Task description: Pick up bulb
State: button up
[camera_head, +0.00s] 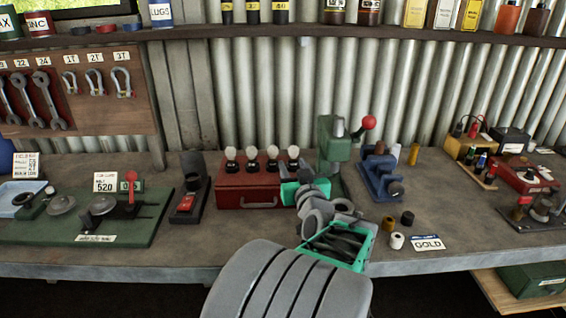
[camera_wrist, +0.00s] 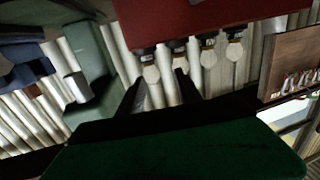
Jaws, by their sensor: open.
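Several clear bulbs with black bases stand in a row on top of a red metal box (camera_head: 262,187). The rightmost bulb (camera_head: 293,154) is nearest my gripper; the bulb at the left end (camera_head: 231,155) is farthest from it. In the wrist view, which is turned upside down, the bulbs hang from the red box (camera_wrist: 200,18). My gripper (camera_wrist: 160,80) is open there, its two dark fingers apart, with the nearest bulb (camera_wrist: 150,72) in line between them. I cannot tell whether the fingertips reach around it. In the head view my wrist partly hides the box's right side.
A green press with a red knob (camera_head: 335,143) stands just right of the box.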

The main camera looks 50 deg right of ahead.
aim_at(295, 155)
jog(key=shift+h, duration=0.4)
jog(key=x, duration=0.2)
jog(key=d+p+x, duration=0.1)
jog(key=x, duration=0.2)
jog(key=s+p+x, duration=0.1)
jog(key=x, duration=0.1)
jog(key=shift+w+d+r, duration=0.1)
jog(key=shift+w+d, duration=0.15)
jog(key=shift+d, duration=0.15)
jog(key=shift+c, duration=0.4)
grip_shut()
